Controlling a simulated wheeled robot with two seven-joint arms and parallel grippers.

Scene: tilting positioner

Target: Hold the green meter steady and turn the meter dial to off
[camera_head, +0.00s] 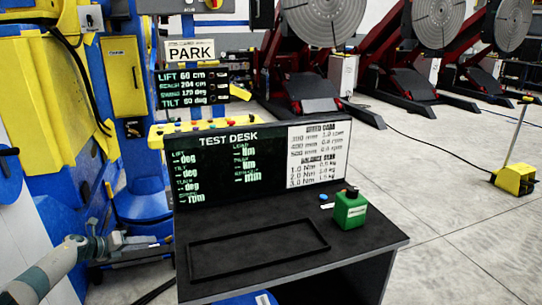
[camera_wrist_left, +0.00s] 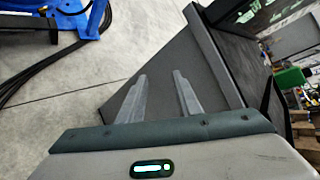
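The green meter (camera_head: 349,211) stands upright on the right part of the black test desk top. A dark knob-like part (camera_head: 351,190) shows on its top; I cannot read its setting. In the left wrist view a green object (camera_wrist_left: 290,77), which looks like the meter, shows at the right edge. My left gripper (camera_head: 163,241) is left of the desk, well apart from the meter. In the left wrist view its two fingers (camera_wrist_left: 160,88) are spread with nothing between them. My right gripper is not in view.
The test desk (camera_head: 375,243) has a raised tray outline (camera_head: 258,250) left of the meter and a display panel (camera_head: 230,165) behind. Small blue and white items (camera_head: 326,200) lie by the meter. A yellow pedal box (camera_head: 515,180) stands on open floor at right.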

